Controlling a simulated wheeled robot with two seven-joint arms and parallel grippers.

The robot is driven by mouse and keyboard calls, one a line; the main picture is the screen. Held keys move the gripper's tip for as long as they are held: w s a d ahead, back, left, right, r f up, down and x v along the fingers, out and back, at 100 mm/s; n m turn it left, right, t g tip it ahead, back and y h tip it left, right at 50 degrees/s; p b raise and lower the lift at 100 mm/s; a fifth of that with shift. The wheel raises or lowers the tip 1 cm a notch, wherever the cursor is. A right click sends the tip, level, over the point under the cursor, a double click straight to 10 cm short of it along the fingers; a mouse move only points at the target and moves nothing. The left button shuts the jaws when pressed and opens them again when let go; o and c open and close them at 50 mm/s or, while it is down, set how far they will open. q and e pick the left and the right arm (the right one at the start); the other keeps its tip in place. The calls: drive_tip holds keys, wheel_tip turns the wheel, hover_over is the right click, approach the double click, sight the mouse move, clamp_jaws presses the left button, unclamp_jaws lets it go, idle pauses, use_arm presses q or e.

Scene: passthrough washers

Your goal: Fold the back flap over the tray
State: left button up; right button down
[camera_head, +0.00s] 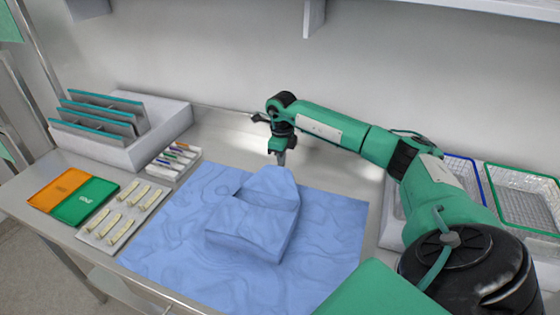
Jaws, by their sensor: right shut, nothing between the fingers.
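A blue wrap cloth (170,255) lies spread on the steel table. In its middle the cloth covers a box-shaped raised form (250,225), which I take to be the tray; the tray itself is hidden. A pointed piece of cloth, the back flap (268,182), stands at the far side of this form and partly lies over its top. My right gripper (281,160) is shut and empty, pointing down just behind the flap's tip. I cannot tell whether it touches the cloth. My left gripper is not in view.
At left are an orange card (58,188), a green card (85,203), a tray of several pale strips (122,212) and a grey rack with upright dividers (150,135). Wire baskets (522,195) stand at right behind my right arm. A wall closes the back.

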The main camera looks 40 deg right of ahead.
sight(276, 177)
drive_tip(key=shift+s+a+r+p, duration=0.15)
drive_tip(key=shift+s+a+p, duration=0.2)
drive_tip(key=shift+a, duration=0.2)
drive_tip(key=shift+s+a+r+p, duration=0.15)
drive_tip(key=shift+s+a+p, duration=0.15)
drive_tip(key=shift+a, duration=0.25)
drive_tip(key=shift+s+a+p, duration=0.3)
drive_tip(key=shift+s+a, duration=0.05)
drive_tip(key=shift+a, duration=0.25)
drive_tip(key=shift+s+a+p, duration=0.25)
drive_tip(key=shift+s+a, duration=0.05)
drive_tip(key=shift+a, duration=0.3)
drive_tip(key=s+a, duration=0.1)
drive_tip(key=a+r, duration=0.1)
drive_tip(key=a, duration=0.1)
drive_tip(key=shift+s+p, duration=0.35)
drive_tip(key=shift+s, duration=0.05)
drive_tip(key=shift+w+a+r, duration=0.1)
drive_tip(key=shift+w+a, duration=0.05)
drive_tip(key=shift+w, duration=0.05)
drive_tip(key=shift+w+r, duration=0.15)
drive_tip(key=shift+r, duration=0.1)
wheel_tip(276, 177, up, 6)
drive_tip(key=d+p, duration=0.2)
drive_tip(key=shift+w+d+f+p, duration=0.15)
drive_tip(key=shift+w+d+p, duration=0.2)
drive_tip(key=shift+w, duration=0.1)
